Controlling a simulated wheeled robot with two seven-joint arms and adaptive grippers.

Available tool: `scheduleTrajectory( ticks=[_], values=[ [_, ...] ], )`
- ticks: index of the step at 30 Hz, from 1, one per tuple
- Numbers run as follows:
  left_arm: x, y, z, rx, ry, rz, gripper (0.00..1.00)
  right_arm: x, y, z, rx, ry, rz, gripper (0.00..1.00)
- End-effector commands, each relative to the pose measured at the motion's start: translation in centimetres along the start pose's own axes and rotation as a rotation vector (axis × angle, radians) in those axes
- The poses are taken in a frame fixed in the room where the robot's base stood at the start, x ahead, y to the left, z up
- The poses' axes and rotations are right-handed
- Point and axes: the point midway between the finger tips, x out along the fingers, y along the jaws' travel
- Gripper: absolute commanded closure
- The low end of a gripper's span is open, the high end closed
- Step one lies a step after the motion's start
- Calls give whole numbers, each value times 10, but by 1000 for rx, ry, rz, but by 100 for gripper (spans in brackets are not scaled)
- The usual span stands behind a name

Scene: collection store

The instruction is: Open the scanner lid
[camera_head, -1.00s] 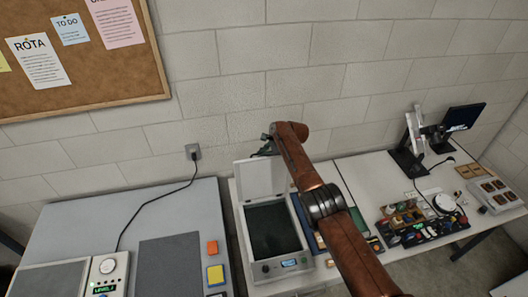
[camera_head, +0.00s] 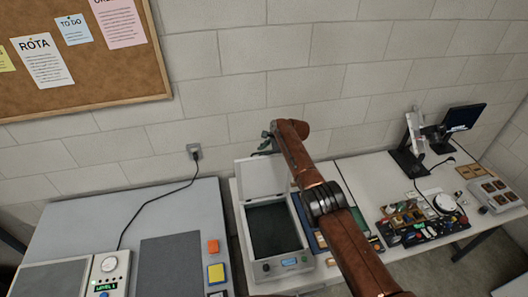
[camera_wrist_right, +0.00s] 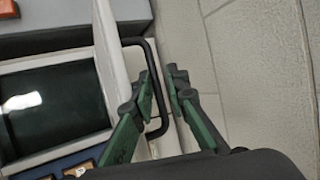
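The scanner (camera_head: 287,268) stands on the white table, its dark glass bed (camera_head: 272,232) bare. Its pale lid (camera_head: 262,177) is raised, standing up at the back edge near the wall. In the right wrist view the lid (camera_wrist_right: 112,50) is seen nearly edge-on, with a black loop handle (camera_wrist_right: 150,62). My right gripper (camera_wrist_right: 163,84) has its green fingers a little apart, one on each side of the handle bar; firm contact does not show. In the head view this gripper (camera_head: 268,142) is small, just above the lid's top edge. My left gripper is not in view.
A grey table (camera_head: 75,232) on the left holds a dark mat, a control box (camera_head: 106,274) and orange and yellow blocks. Right of the scanner, beyond my arm, lie a tray of coloured parts (camera_head: 420,225) and a monitor (camera_head: 462,117). The brick wall is close behind.

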Motion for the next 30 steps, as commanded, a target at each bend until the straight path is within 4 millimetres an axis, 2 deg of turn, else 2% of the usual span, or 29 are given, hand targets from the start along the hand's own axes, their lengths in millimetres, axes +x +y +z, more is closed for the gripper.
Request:
scheduleTrajectory(
  ticks=[1,8,25,27,30],
  values=[
    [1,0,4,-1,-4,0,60,7,-3,2,1,-6,-30,86],
    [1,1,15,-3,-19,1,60,11,4,-2,9,-3,-22,86],
    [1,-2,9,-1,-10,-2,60,14,9,-8,22,2,-18,86],
    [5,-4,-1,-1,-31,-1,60,12,5,-6,17,0,-25,86],
    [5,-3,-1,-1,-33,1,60,5,-11,4,-5,-9,-52,86]
  ],
)
